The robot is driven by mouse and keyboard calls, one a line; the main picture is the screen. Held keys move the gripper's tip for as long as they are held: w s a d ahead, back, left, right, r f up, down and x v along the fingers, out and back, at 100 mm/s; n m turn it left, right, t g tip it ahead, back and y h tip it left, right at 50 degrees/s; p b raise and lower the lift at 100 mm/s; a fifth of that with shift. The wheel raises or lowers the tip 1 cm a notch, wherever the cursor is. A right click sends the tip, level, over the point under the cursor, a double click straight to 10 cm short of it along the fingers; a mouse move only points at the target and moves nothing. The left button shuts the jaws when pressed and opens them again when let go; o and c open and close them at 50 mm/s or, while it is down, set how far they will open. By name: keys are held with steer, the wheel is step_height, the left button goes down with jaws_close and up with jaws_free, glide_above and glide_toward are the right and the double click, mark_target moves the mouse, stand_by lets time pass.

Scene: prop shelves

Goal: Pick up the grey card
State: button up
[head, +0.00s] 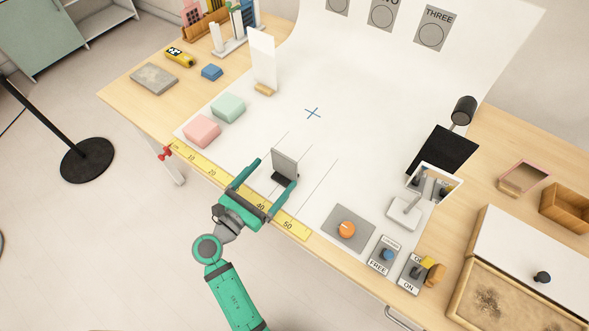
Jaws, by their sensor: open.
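The grey card (285,162) stands upright, leaning slightly, in a small dark stand on the white sheet near the table's front edge. My gripper (275,174) reaches in from the front with its green fingers open. One finger is to the left of the card and the other to its right, and the card appears to lie between or just beyond the fingertips. I cannot tell whether either finger touches it. The lower edge of the card is partly hidden by the stand.
A yellow ruler (208,174) runs along the front edge. Pink (202,130) and green (229,107) blocks sit left. A white card (262,58) stands behind them. An orange knob panel (347,229) and switches are at right. The sheet's middle, around a blue cross (312,113), is clear.

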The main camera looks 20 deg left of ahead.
mark_target(282, 165)
steer(key=x, duration=0.4)
steer(key=shift+w+d, duration=0.1)
steer(key=shift+w, duration=0.15)
steer(key=x, duration=0.4)
steer(key=shift+w+d+r, duration=0.15)
steer(key=shift+d+r, duration=0.25)
steer(key=shift+d, duration=0.05)
steer(key=shift+w+d, duration=0.1)
steer(key=shift+w, duration=0.25)
steer(key=c, duration=1.3)
steer(key=shift+o, duration=0.2)
